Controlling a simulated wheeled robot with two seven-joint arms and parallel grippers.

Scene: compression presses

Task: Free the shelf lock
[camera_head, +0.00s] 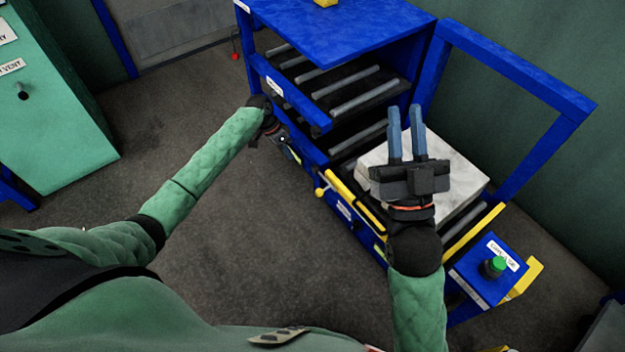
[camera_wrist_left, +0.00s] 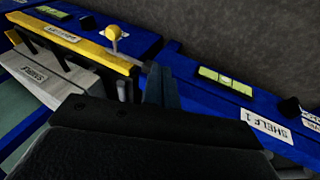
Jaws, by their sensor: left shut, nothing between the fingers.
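A yellow ball-ended lever (camera_head: 320,191) stands at the front edge of the blue rack (camera_head: 300,140). My left gripper (camera_head: 293,154) is at the rack front, up and left of the lever in the head view. Its fingers (camera_wrist_left: 160,86) are shut and empty, pointing along the blue front. A "SHELF 1" label (camera_wrist_left: 266,128) is on the blue beam beside them. My right gripper (camera_head: 404,108) is open and empty, in front of a pale block.
The pale block (camera_head: 452,185) rests on the lower roller level between yellow rails. A blue control box (camera_head: 480,270) with a green button stands at the right. A green cabinet (camera_head: 60,110) is at the left. The floor between is clear.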

